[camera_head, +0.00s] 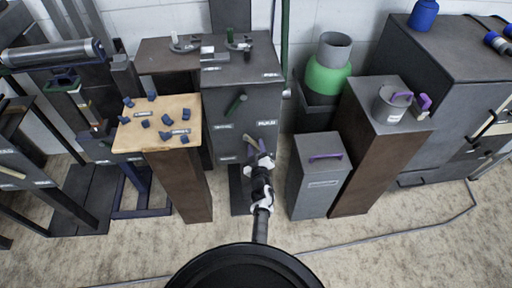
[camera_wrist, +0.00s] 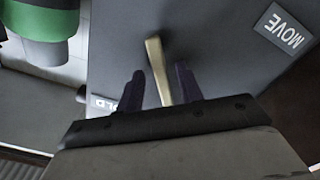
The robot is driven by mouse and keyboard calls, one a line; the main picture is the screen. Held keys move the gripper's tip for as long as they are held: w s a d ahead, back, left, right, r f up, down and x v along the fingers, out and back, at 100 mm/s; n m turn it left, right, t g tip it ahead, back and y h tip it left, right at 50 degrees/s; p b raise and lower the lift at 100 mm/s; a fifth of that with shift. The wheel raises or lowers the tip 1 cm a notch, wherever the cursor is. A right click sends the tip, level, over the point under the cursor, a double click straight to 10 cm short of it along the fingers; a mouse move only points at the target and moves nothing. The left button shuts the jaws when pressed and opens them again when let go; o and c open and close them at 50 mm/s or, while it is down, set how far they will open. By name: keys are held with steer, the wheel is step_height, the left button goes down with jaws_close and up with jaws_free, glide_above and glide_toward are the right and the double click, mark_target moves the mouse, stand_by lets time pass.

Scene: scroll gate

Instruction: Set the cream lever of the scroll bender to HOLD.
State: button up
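The cream lever (camera_wrist: 156,66) stands out on the dark grey front panel (camera_wrist: 210,40) of the scroll bender in the wrist view. My gripper (camera_wrist: 160,84) is open, with one dark purple finger on each side of the lever and visible gaps to both. The MOVE label (camera_wrist: 283,28) is at the upper right. The HOLD label (camera_wrist: 101,102) is at the left, partly hidden behind a finger. The lever lies between the two labels. In the head view, my gripper (camera_head: 255,148) is at the front of the grey cabinet (camera_head: 240,75), where the lever is mostly hidden.
A green handle (camera_head: 236,104) sticks out of the cabinet above my gripper. A wooden-topped stand (camera_head: 165,112) with several blue pieces is at left. A grey box (camera_head: 318,180) with a purple handle and a tall pedestal (camera_head: 370,150) stand close at right. A cable (camera_head: 400,238) crosses the floor.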

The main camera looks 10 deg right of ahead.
steer(key=s+p, duration=0.3)
steer(key=s, duration=1)
steer(key=shift+s, duration=0.25)
